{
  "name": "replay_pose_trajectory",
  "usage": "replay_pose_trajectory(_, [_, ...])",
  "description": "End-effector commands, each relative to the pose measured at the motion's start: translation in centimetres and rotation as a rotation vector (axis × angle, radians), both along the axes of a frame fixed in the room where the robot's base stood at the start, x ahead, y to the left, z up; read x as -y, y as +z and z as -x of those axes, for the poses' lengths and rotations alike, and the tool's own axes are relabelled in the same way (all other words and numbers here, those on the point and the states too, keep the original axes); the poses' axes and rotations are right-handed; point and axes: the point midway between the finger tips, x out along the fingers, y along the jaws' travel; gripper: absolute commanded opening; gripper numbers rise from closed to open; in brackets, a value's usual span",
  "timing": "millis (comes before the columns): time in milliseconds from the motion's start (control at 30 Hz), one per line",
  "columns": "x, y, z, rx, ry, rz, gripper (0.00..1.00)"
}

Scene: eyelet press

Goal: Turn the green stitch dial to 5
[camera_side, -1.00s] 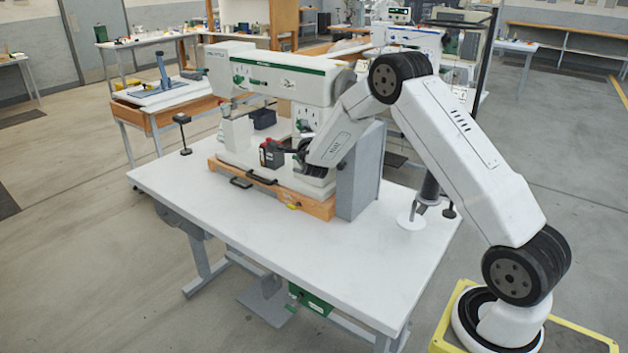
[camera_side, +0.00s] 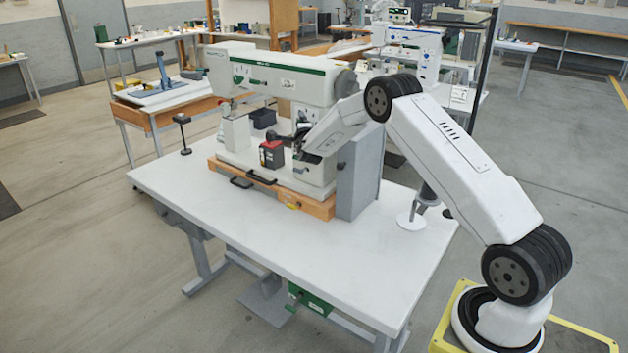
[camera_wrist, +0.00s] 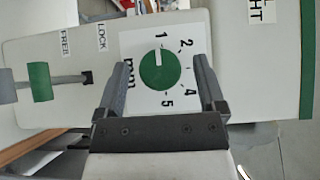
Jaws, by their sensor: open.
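The green stitch dial (camera_wrist: 160,70) is a round knob on a white plate on the machine's face, in the wrist view. Its white mark points up, at the 1. The numbers 1, 2, 4 and 5 show around its right side, with 5 at the bottom. My gripper (camera_wrist: 163,66) is open, one finger to each side of the dial with gaps between; I cannot tell how far off the face the tips are. In the side view my gripper (camera_side: 279,135) is dark and small against the white machine (camera_side: 280,75); the dial is not clear there.
A green-ended lever (camera_wrist: 40,82) beside LOCK and FREE labels is left of the dial. A green strip (camera_wrist: 307,60) runs along the right. In the side view a red-and-black box (camera_side: 271,155) stands below my gripper. The white table's front (camera_side: 300,255) is clear.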

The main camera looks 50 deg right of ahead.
Motion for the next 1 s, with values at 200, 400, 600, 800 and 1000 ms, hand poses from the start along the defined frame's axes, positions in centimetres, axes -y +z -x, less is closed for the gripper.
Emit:
replay_pose_trajectory(200, [0.23,0.01,-0.20,0.000,0.000,0.000,0.89])
replay_pose_trajectory(400, [0.22,0.01,-0.19,0.000,0.000,0.000,0.86])
replay_pose_trajectory(600, [0.21,0.01,-0.20,0.000,0.000,0.000,0.22])
replay_pose_trajectory(800, [0.20,0.00,-0.19,0.001,0.000,0.000,0.00])
replay_pose_trajectory(1000, [0.20,-0.07,-0.20,0.027,0.001,0.000,0.00])
